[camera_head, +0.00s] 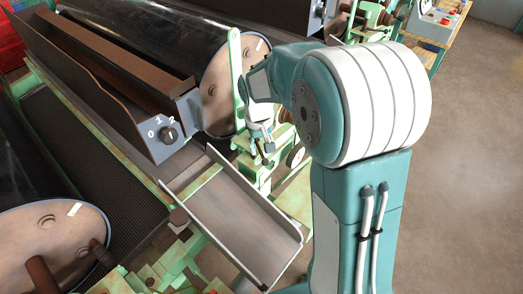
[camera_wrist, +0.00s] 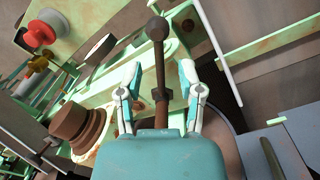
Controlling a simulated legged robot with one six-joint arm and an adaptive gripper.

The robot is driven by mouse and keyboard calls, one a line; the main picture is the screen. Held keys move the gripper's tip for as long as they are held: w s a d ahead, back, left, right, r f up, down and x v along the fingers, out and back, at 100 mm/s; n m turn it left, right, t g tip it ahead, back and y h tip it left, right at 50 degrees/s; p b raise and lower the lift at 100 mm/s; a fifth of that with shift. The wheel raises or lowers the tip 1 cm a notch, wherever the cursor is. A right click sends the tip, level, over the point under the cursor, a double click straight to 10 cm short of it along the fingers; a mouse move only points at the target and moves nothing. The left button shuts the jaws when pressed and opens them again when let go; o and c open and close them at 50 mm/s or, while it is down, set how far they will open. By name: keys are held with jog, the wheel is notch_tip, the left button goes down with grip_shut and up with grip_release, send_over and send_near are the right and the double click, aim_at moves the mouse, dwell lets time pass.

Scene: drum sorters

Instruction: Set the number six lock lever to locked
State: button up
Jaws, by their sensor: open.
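A rusty brown lever with a ball knob (camera_wrist: 157,29) stands in the middle of the wrist view. My gripper (camera_wrist: 160,72) is open, with one finger on each side of the lever's rod, and the knob lies beyond the fingertips. I cannot tell whether either finger touches the rod. In the head view my gripper (camera_head: 262,151) hangs by the green machine frame at the end of a drum (camera_head: 222,95). The lever is not clear there. No number six marking is readable, and I cannot tell the lever's lock state.
A switch box (camera_head: 168,134) marked 0, 1, 2 and a grey metal chute (camera_head: 236,215) are left of and below my gripper. A brown stepped wheel (camera_wrist: 78,130) and a red knob (camera_wrist: 40,34) are left of the lever. Open floor (camera_head: 470,140) lies at the right.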

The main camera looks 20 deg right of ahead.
jog(key=shift+f, duration=1.1)
jog(key=shift+d, duration=0.1)
grip_shut()
jog(key=shift+w+d+n, duration=0.45)
jog(key=shift+d+n, duration=0.5)
jog(key=shift+n, duration=0.7)
jog(key=shift+w+d+n, duration=0.45)
jog(key=shift+d+n, duration=0.45)
jog(key=shift+n, duration=0.8)
jog(key=shift+w+d+n, duration=0.45)
jog(key=shift+d+n, duration=0.5)
jog(key=shift+n, duration=0.7)
